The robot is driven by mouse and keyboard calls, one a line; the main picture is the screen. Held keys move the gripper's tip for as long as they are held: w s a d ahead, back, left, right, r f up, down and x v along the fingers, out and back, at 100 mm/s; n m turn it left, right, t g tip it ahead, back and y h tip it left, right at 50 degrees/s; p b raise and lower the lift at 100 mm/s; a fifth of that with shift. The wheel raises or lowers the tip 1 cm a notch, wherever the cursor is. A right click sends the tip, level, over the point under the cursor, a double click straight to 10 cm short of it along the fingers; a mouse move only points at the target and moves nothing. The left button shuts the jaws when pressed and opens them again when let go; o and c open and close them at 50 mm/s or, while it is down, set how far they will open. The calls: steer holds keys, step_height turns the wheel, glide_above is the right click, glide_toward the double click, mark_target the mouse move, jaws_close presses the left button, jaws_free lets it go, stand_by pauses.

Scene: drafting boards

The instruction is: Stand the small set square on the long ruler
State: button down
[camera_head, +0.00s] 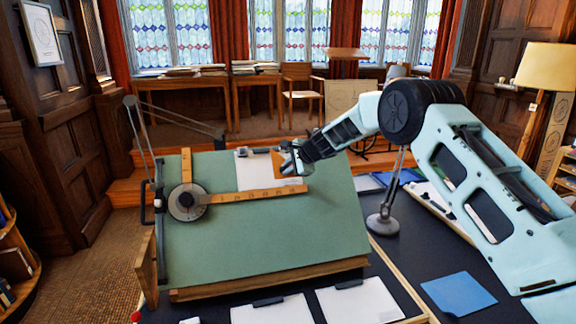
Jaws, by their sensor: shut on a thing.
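The long ruler (250,194) is orange-brown with dark marks. It runs almost level across the green drafting board (270,235) from the round drafting-machine head (188,202). The small set square (278,164) looks like an orange piece just above the ruler's right part, in front of the white sheet. My gripper (289,160) reaches in from the right and is shut on the set square. The fingers hide part of it. I cannot tell whether its lower edge touches the ruler or the board.
A short upright ruler (186,165) rises from the machine head. A white sheet (254,172) lies behind the long ruler. A desk lamp base (382,224) stands right of the board. A blue folder (458,293) and white pads (360,302) lie on the dark table.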

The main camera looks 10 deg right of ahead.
steer(key=shift+w+f+p, duration=0.5)
steer(key=shift+w+f, duration=2.05)
steer(key=shift+f, duration=0.1)
steer(key=shift+w+f, duration=0.15)
steer(key=shift+s+f+b, duration=0.2)
steer(key=shift+b, duration=0.25)
steer(key=c, duration=1.3)
jaws_free()
steer(key=shift+c, duration=0.2)
steer(key=shift+s+d+r, duration=0.3)
steer(key=shift+r, duration=0.1)
steer(key=b+v, duration=0.6)
steer(key=v, duration=1)
steer(key=shift+s, duration=0.2)
steer(key=shift+d, duration=0.1)
